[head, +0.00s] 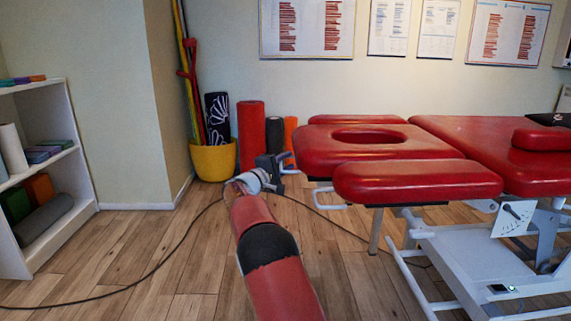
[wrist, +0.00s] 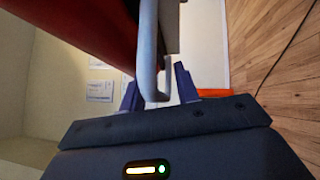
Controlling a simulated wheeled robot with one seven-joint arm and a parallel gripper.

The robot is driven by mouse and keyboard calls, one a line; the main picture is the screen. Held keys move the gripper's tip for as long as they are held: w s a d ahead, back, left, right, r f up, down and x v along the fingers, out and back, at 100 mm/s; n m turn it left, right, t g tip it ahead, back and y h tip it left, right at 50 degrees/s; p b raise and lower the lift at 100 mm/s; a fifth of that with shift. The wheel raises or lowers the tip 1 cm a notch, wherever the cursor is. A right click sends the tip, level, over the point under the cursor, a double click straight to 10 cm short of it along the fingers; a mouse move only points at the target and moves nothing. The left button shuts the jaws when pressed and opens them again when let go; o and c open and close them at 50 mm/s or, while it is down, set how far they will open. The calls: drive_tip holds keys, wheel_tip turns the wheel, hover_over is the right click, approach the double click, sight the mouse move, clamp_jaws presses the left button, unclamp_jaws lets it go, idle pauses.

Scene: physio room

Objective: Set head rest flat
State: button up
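The red head rest (head: 315,146), with an oval face hole, is at the left end of the treatment table (head: 460,130). It looks close to level in the head view; I cannot tell its exact angle. A pale loop handle (head: 291,169) sticks out from its left edge. My gripper (head: 277,163) is at this handle. In the wrist view, the handle (wrist: 148,75) passes between the two fingertips of my gripper (wrist: 160,90), with a visible gap to the right finger. The fingers look open around it. The red underside (wrist: 85,25) fills the upper left.
A red arm pad (head: 418,181) is at the near side, with another pale handle (head: 330,196) beneath it. The table's white frame (head: 465,265) is at the right. A yellow pot (head: 213,160) and rolled mats (head: 251,135) stand behind my gripper. A black cable crosses the floor.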

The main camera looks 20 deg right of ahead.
drive_tip(key=shift+a, duration=0.15)
drive_tip(key=v, duration=0.7)
drive_tip(key=shift+s+a, duration=0.2)
drive_tip(key=shift+a, duration=0.1)
